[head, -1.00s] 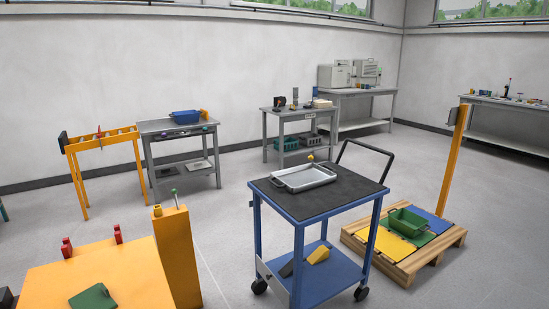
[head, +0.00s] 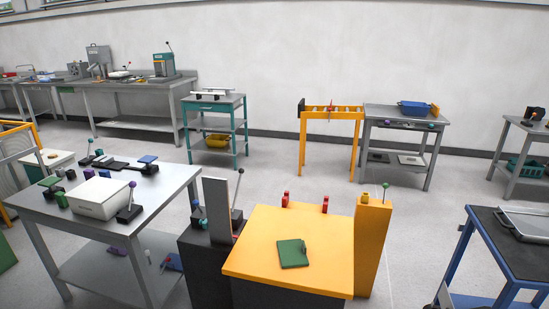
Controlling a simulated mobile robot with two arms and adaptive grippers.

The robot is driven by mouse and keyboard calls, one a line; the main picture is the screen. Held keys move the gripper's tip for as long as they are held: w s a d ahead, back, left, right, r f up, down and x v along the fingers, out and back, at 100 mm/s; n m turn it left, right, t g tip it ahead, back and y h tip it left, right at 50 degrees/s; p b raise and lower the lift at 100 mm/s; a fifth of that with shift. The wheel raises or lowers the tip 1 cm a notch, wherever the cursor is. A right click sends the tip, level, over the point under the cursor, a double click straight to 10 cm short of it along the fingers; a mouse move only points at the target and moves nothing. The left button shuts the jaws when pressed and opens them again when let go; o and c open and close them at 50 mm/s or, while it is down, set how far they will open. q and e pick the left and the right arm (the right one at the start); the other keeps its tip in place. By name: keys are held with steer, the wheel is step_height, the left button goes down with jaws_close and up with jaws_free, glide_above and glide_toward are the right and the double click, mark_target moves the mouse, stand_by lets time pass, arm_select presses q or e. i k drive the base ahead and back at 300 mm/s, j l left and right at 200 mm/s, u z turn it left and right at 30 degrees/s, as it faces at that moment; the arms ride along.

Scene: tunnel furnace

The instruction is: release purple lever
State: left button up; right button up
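A lever with a purple ball knob (head: 132,184) stands on a black base (head: 129,214) at the front right part of a steel table (head: 165,205). It is just right of a white box (head: 101,198). The lever's stick looks near upright; I cannot tell whether it is latched. Neither of my grippers is in view.
More small blocks and levers stand on the same table. To its right are a dark cabinet with a dark-knobbed lever (head: 240,172) and an orange-topped station (head: 325,230) with a green plate (head: 293,253). A blue cart (head: 478,250) is at right. Grey floor is open behind.

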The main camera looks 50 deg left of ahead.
mark_target(132, 184)
steer(key=u, duration=2.45)
